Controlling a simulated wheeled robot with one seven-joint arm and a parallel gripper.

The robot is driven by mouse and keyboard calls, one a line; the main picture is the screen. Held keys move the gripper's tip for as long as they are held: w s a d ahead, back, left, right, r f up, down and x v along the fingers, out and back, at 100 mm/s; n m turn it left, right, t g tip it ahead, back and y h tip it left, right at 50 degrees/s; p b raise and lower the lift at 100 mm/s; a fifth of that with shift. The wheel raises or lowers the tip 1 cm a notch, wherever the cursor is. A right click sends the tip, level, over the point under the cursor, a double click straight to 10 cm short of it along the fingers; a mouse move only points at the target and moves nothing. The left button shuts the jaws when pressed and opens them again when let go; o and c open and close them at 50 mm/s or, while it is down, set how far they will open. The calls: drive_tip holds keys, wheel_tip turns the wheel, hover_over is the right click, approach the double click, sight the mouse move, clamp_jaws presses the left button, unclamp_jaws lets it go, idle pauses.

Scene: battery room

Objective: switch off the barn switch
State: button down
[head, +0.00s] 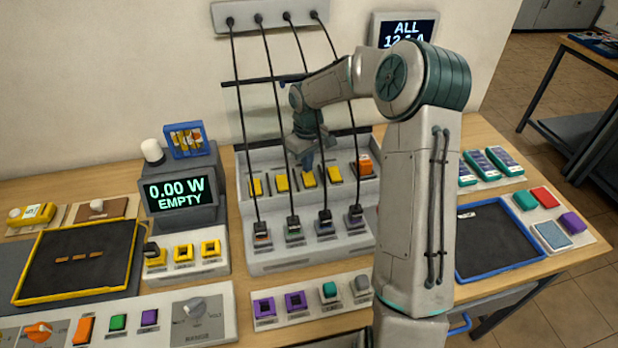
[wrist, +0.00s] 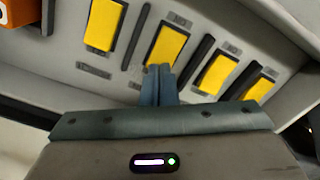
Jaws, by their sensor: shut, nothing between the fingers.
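Several yellow rocker switches stand in a row on the sloped grey panel (head: 275,262). Their small labels are too blurred to read, so I cannot tell which one is the barn switch. My gripper (head: 307,168) is shut and empty, pointing down at the yellow switch (head: 309,180) second from the orange block. In the wrist view my gripper's blue fingertips (wrist: 160,69) are at the lower edge of that yellow switch (wrist: 168,44); I cannot tell whether they touch it. Another yellow switch (wrist: 105,24) and a third one (wrist: 216,73) flank it.
An orange block (head: 365,166) sits at the right end of the row. Several black cables (head: 283,120) hang from a wall strip (head: 268,14) to plugs on the panel, close around my arm. A wall display (head: 404,30) reads "ALL" and a partly hidden current figure.

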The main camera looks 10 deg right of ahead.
drive_tip(key=shift+f+b, duration=0.45)
drive_tip(key=shift+f, duration=0.25)
drive_tip(key=shift+r+p, duration=2.4)
drive_tip(key=shift+r, duration=1.15)
